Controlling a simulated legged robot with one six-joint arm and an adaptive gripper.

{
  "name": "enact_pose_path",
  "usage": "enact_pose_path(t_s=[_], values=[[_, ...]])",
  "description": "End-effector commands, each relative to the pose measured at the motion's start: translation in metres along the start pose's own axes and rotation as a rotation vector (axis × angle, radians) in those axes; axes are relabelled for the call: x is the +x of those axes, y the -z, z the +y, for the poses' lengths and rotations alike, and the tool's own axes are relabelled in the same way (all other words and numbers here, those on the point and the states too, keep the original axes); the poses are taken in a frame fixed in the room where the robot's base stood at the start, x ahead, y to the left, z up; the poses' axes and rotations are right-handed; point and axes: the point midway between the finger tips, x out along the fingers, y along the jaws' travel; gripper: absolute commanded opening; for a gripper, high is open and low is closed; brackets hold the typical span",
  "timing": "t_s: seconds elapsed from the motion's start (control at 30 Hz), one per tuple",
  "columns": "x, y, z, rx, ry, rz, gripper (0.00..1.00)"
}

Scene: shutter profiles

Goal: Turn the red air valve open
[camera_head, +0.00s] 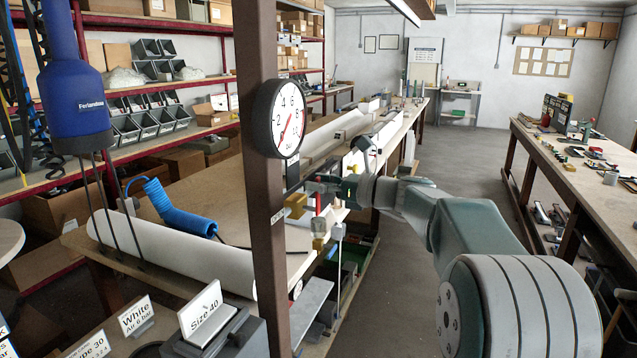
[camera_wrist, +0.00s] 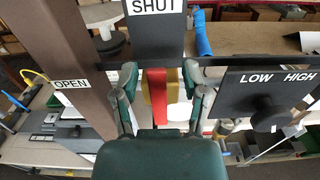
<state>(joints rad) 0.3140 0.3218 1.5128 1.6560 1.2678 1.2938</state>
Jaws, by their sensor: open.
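The red air valve lever (camera_wrist: 158,98) stands between my finger pads in the wrist view. It is a flat red strip in line with the SHUT plate (camera_wrist: 154,30) above it. A brass-coloured part (camera_wrist: 173,83) shows behind the lever. The OPEN label (camera_wrist: 70,83) is on the brown post to the left. My gripper (camera_wrist: 160,80) is open, with one finger on each side of the lever and gaps visible. In the head view my gripper (camera_head: 322,188) is just right of the post, and a small red part (camera_head: 318,204) shows below it.
A brown post (camera_head: 262,190) with a round pressure gauge (camera_head: 287,118) stands left of my gripper. A LOW/HIGH plate (camera_wrist: 270,90) with a black knob (camera_wrist: 270,114) is close on the right in the wrist view. A blue coiled hose (camera_head: 180,207) lies on the bench behind.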

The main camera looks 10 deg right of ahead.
Motion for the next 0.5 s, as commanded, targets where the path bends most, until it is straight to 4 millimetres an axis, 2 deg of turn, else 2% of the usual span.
enact_pose_path(t_s=[0.2,0.23,0.33,0.37,0.5], values=[[0.001,0.0001,0.0001,0.0,0.0,0.0,0.57],[0.001,0.0001,0.0001,0.0,0.0,0.0,0.53],[0.0009,0.0002,0.0001,0.0,0.0,0.0,0.08],[0.0009,0.0002,0.0001,0.0,0.0,0.0,0.0],[0.0011,0.0005,-0.0002,0.0,0.0,0.0,0.0]])
